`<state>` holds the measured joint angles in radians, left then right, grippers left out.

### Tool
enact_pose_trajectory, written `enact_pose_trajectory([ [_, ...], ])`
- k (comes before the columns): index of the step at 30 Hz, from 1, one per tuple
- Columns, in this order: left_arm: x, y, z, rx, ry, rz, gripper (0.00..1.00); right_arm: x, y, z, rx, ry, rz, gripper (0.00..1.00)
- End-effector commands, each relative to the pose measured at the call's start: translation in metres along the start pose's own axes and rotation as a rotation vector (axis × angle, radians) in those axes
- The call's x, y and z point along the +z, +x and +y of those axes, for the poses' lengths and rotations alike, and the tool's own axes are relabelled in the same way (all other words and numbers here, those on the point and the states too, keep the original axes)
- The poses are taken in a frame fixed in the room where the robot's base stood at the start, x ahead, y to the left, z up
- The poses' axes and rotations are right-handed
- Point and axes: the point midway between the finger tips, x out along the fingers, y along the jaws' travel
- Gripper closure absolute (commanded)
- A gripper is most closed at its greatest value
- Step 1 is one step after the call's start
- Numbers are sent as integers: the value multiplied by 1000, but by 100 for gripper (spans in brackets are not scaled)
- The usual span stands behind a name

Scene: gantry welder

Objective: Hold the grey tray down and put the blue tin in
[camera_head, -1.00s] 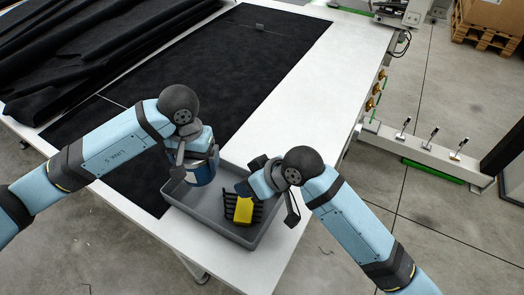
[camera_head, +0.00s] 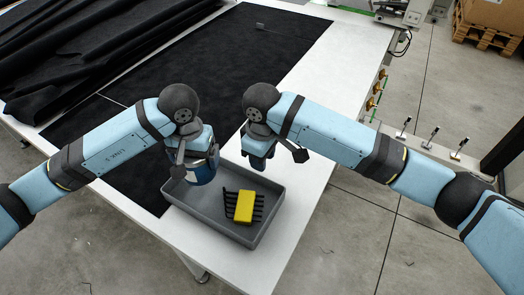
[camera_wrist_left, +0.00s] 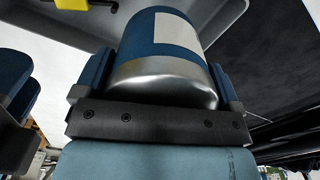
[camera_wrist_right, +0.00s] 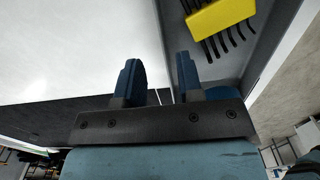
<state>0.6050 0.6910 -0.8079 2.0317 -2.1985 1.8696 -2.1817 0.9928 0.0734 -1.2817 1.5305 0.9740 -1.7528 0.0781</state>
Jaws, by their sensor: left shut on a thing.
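The grey tray (camera_head: 205,207) lies on the white table near its front edge. My left gripper (camera_head: 198,172) is shut on the blue tin (camera_head: 205,170) and holds it at the tray's far left end. In the left wrist view the blue tin (camera_wrist_left: 165,50), with a pale label and silvery end, sits between the fingers. My right gripper (camera_head: 258,162) is at the tray's far right rim. In the right wrist view its fingers (camera_wrist_right: 158,78) are apart, with the tray's rim seen between them; contact cannot be told.
A yellow thing with black prongs (camera_head: 244,206) lies in the tray's right half. Black cloth (camera_head: 215,75) covers much of the table, with folded cloth (camera_head: 90,45) at the far left. White table (camera_head: 335,75) is clear to the right.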

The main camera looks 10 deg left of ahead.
Motion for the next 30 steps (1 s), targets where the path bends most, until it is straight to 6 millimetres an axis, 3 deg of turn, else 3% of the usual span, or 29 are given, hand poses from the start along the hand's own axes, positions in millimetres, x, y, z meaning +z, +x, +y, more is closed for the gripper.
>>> enact_pose_trajectory([
  [9,0,-1,0,1,0,1,50,0,60,0,-1,1,0,66],
  [15,0,-1,0,1,0,1,50,0,88,0,-2,1,2,66],
  [21,0,-1,0,1,0,1,50,0,100,0,-1,0,3,66],
  [30,0,-1,0,0,0,1,50,0,101,0,-1,0,3,68],
])
